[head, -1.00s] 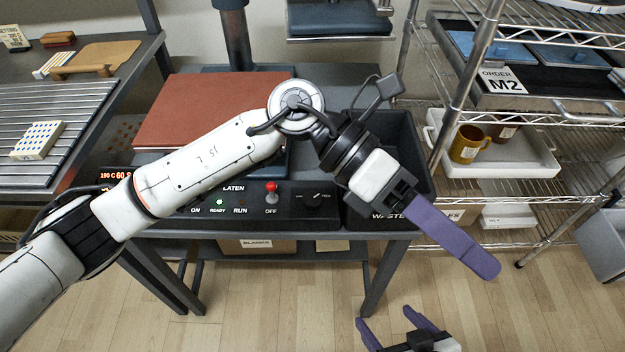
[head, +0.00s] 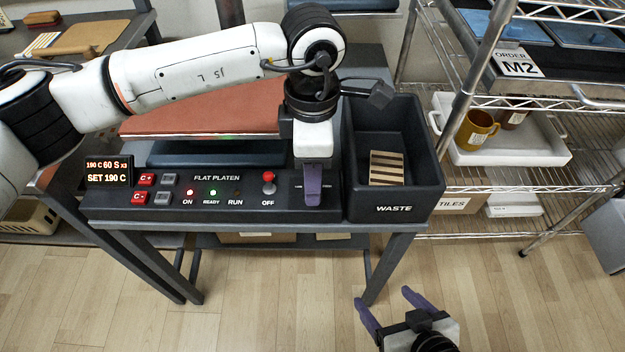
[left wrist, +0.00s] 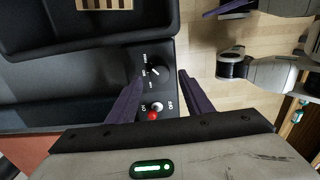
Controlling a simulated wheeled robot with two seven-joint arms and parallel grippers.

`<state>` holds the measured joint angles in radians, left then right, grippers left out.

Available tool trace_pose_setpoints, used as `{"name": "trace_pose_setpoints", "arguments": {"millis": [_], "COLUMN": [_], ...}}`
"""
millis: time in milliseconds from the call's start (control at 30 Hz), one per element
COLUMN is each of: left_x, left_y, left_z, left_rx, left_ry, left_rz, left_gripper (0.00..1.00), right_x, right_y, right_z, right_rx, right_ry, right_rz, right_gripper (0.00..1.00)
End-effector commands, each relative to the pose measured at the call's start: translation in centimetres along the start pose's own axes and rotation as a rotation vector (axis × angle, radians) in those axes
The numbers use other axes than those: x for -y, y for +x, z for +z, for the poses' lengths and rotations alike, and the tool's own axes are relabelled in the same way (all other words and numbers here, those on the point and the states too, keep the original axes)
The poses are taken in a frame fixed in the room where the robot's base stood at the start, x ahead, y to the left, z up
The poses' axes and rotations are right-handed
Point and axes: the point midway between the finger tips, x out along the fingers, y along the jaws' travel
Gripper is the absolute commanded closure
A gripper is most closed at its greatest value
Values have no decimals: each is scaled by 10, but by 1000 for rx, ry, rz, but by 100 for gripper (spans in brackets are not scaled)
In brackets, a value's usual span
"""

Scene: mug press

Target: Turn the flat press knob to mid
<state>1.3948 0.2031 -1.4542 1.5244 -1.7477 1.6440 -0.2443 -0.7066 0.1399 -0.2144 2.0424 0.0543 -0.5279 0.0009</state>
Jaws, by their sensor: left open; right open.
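The flat press panel (head: 225,203), marked FLAT PLATEN, runs along the press front. Its dark knob (left wrist: 158,72) shows in the left wrist view, with small labels around it; I cannot read its setting for sure. In the head view my left gripper (head: 312,197) hangs over the panel's right end and hides the knob. In the left wrist view its purple fingers (left wrist: 161,76) are open, one on each side of the knob, with no clear contact. My right gripper (head: 382,297) is open and empty, low over the floor.
A red-tipped toggle (head: 268,178), also in the left wrist view (left wrist: 153,114), sits close beside the knob. The WASTE bin (head: 394,207), holding a striped block (head: 386,168), stands immediately right. Red and grey buttons (head: 146,180) are at left. A wire rack holds mugs (head: 477,129).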

Motion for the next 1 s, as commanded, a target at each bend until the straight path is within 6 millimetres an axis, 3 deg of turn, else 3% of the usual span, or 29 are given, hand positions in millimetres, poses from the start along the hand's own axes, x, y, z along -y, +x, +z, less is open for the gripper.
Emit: {"name": "trace_pose_setpoints", "arguments": {"millis": [200,500,567,767,1000], "left_x": [0,0,0,0,0], "left_y": [22,25,25,25,25], "left_z": [0,0,0,0,0], "left_rx": [1,2,2,2,2], "left_ry": [0,0,0,0,-18], "left_rz": [0,1,0,0,0], "left_gripper": [54,54,60,94,95], "right_x": [0,-1,-1,-1,-2], "right_y": [1,1,1,1,2], "right_z": [0,-3,-4,-4,-3], "right_rx": [-2,-8,-8,-9,-9], "right_ry": [0,-1,-1,-2,-2], "right_rz": [0,1,1,1,1], "right_gripper": [24,24,24,24,24]}}
